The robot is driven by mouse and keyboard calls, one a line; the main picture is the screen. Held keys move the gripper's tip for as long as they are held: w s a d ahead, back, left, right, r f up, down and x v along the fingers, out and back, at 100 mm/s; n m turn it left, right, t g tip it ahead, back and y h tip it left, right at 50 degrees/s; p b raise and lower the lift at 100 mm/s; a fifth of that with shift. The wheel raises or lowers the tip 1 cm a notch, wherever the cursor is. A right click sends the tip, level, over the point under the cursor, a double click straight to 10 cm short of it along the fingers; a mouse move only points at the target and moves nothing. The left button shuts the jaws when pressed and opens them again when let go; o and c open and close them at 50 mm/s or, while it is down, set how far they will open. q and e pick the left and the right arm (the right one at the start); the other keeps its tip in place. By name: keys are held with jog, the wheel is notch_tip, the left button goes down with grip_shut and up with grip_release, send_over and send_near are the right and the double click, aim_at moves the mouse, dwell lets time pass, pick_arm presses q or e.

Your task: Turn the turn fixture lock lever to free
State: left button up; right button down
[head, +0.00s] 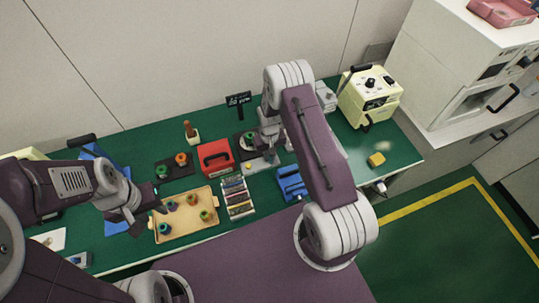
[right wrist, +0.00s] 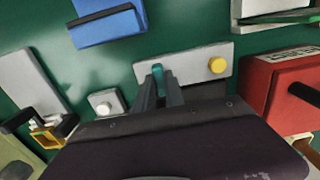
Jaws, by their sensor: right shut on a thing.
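The turn fixture is a light grey plate (right wrist: 200,65) with a round yellow knob (right wrist: 217,65) at its right in the right wrist view. The plate also shows in the head view (head: 262,165), partly hidden under my right arm. A teal lever (right wrist: 158,73) stands up from the plate. My right gripper (right wrist: 162,88) is shut on the lever, with dark fingers on either side of it; only its top end shows. My left gripper (head: 146,212) hangs over the left edge of the tan tray, away from the fixture; its jaw gap is too unclear to judge.
A red box (head: 217,168) with a black handle and a blue block (head: 290,184) stand close to the fixture. The tan tray (head: 178,236) holds several small parts. A rack (head: 238,198) is beside it. A pale yellow machine (head: 368,98) stands at the right back.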

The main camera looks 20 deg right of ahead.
jog(key=n+b, duration=0.1)
jog(key=n, duration=0.3)
jog(key=n+b, duration=0.1)
jog(key=n, duration=0.3)
jog(key=shift+w+n, duration=0.1)
jog(key=shift+n, duration=0.3)
jog(key=n, duration=0.4)
jog(key=shift+b, duration=0.35)
jog(key=shift+r+n, duration=0.1)
jog(key=shift+n, duration=2.4)
jog(key=c, duration=1.4)
grip_release()
